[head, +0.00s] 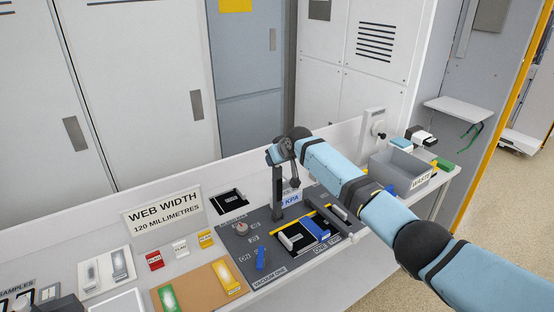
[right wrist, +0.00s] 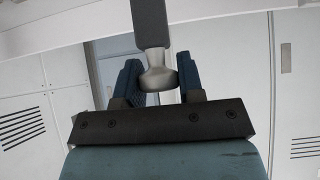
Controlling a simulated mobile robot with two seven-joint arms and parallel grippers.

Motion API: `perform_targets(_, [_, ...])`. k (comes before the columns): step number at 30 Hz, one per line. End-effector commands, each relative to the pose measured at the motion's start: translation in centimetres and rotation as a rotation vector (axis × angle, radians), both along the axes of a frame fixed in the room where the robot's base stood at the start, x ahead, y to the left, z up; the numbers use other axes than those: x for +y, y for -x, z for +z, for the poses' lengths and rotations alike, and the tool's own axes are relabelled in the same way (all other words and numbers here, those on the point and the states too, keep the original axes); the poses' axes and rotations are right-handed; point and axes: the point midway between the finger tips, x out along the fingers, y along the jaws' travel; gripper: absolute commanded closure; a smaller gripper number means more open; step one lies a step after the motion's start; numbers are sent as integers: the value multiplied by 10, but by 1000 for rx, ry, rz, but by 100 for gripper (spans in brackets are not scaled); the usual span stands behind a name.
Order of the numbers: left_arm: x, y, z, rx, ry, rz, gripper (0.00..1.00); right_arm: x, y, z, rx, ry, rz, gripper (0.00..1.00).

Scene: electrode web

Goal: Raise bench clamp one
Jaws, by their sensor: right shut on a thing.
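My right gripper (head: 277,153) reaches in over the bench from the right. In the right wrist view its two dark blue fingers (right wrist: 155,80) are shut on a light grey knob (right wrist: 156,72) at the end of a dark grey bar (right wrist: 149,22). In the head view a dark upright bar (head: 278,186) stands under the gripper, above the dark clamp panel (head: 266,245). A pale clamp bar (head: 291,242) and a blue block (head: 315,229) are on this panel. The labels by the clamps are too small to read surely. My left gripper is not in view.
A grey waste bin (head: 395,176) stands at the bench's right end. A brown board (head: 191,296) with a yellow block, small coloured tags and a web width sign (head: 162,208) are on the left. Tall cabinets (head: 140,80) stand behind. My right arm crosses above the bench's right part.

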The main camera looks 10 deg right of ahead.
Motion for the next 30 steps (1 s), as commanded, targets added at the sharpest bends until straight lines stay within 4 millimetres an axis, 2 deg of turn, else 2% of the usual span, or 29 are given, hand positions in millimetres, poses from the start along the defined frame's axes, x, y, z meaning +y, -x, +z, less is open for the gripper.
perform_targets(4, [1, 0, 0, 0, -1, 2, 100, 1, 2, -4, 5, 0, 1, 100])
perform_targets(5, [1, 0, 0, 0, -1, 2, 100, 1, 2, -4, 5, 0, 1, 60])
perform_targets(7, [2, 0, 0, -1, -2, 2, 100, 1, 1, -4, 5, 1, 1, 44])
perform_targets(8, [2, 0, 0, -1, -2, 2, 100, 1, 1, -4, 5, 1, 1, 41])
perform_targets(20, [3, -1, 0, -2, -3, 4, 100, -2, 4, 3, 0, -1, 1, 41])
perform_targets(26, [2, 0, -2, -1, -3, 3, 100, -11, 21, 22, -2, 1, 1, 41])
perform_targets(30, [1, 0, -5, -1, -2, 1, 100, -20, 39, 42, -1, 0, 1, 41])
